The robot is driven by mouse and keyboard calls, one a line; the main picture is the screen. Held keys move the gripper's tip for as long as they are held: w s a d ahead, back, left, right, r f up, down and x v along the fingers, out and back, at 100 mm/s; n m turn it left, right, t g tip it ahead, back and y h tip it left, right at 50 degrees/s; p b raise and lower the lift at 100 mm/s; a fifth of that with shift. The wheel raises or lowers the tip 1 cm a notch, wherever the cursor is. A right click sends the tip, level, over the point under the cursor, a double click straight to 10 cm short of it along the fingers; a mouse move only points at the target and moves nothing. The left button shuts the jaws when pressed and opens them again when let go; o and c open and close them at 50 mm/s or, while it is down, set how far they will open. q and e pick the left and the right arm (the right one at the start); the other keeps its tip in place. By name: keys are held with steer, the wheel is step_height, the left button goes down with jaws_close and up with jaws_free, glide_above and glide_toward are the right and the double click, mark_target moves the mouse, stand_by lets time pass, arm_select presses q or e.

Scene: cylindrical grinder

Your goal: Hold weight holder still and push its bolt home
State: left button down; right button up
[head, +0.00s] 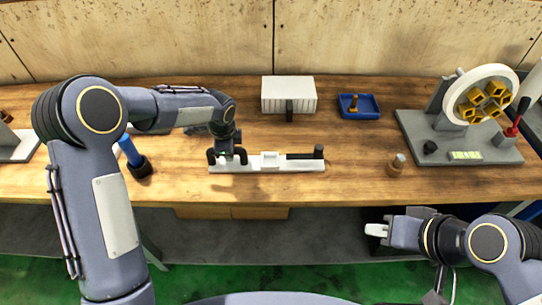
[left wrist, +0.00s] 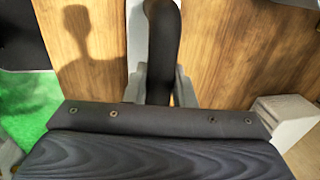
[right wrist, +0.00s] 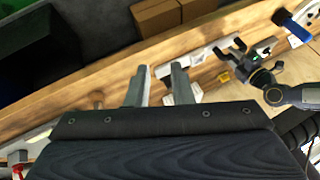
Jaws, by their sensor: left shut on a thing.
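The weight holder (head: 240,167) is a long white bar lying on the bench, with a white block at its middle. A black handle stands at its left end, and its bolt (head: 304,156), a black rod with an upright knob, lies along the right part. My left gripper (head: 227,156) is shut on the black handle (left wrist: 163,50), which shows between its fingers in the left wrist view. My right gripper (head: 376,236) is open and empty in front of the bench, low and right of the bolt. Its parted fingers show in the right wrist view (right wrist: 158,85).
Behind the holder are a white ribbed box (head: 288,95) and a blue tray (head: 370,108). A small wooden peg-like item (head: 397,164) stands right of the bolt. A grey stand with a white wheel (head: 482,92) is farther right. A blue-handled tool (head: 131,155) is left.

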steer(key=shift+c, duration=1.2)
steer(key=shift+w+r, duration=0.15)
jaws_close()
steer(key=w+d+r+m+g+y, duration=0.2)
steer(key=w+d+m+g, duration=0.15)
steer(key=w+m, duration=1)
steer(key=w+d+f+m+y, duration=0.1)
steer(key=w+d+f+m, duration=0.1)
steer(key=w, duration=0.5)
steer(key=w+d+f+m+y, duration=0.1)
steer(key=w+d+f+m, duration=0.2)
steer(key=w+f, duration=0.4)
steer(key=shift+w+d+m+y, duration=0.2)
steer(key=shift+w+m+y, duration=0.25)
steer(key=shift+w, duration=0.1)
